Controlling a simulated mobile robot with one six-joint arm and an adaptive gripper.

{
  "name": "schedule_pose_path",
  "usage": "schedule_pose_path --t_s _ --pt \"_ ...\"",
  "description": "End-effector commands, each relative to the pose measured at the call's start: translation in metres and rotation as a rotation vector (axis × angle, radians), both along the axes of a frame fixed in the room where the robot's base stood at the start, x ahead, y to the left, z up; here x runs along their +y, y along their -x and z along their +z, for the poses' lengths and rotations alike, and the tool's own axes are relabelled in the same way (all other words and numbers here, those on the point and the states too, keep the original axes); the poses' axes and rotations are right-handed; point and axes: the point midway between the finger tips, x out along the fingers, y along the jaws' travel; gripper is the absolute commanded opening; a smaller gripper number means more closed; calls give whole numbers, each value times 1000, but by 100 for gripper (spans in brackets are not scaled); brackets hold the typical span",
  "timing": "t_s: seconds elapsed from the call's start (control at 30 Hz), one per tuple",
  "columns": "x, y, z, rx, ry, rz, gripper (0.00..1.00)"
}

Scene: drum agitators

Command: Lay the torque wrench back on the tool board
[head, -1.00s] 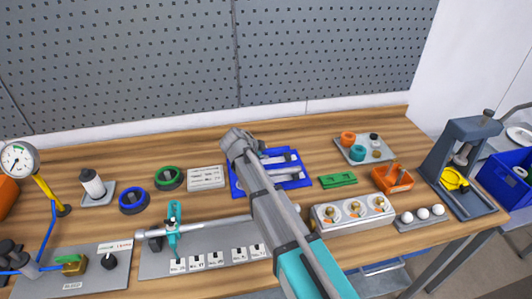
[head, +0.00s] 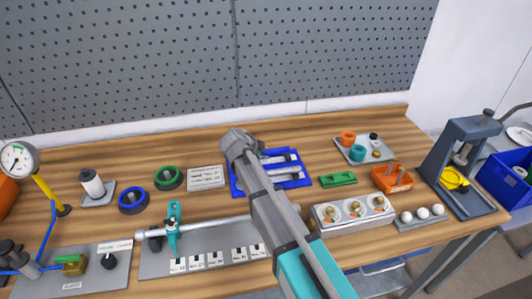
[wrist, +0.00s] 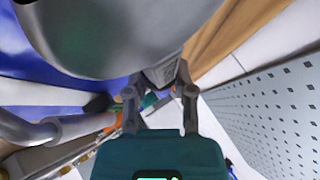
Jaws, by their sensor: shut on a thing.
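My gripper (wrist: 161,82) shows in the wrist view, its two fingers closed on a grey piece, which I take to be part of the torque wrench (wrist: 162,72). Most of the wrench cannot be made out. In the head view my wrist hides the gripper and whatever it holds. A blue board (head: 236,187) with silver tools on it, which looks like the tool board, lies mid-bench. My wrist is in front of its left part. Blue also fills the upper left of the wrist view. I cannot tell whether the wrench touches the board.
A grey plate (head: 160,266) with a silver rod and teal clamp lies in front. To the right are a green block (head: 338,180), an orange holder (head: 392,180) and a dark press (head: 464,150).

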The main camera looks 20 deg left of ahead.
Motion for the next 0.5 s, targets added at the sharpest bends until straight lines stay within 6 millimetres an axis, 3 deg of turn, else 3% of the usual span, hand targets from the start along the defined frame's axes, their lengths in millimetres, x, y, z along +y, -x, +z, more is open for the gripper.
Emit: schedule_pose_path --t_s 0.5 --pt "0 0 -4 -1 0 0 0"
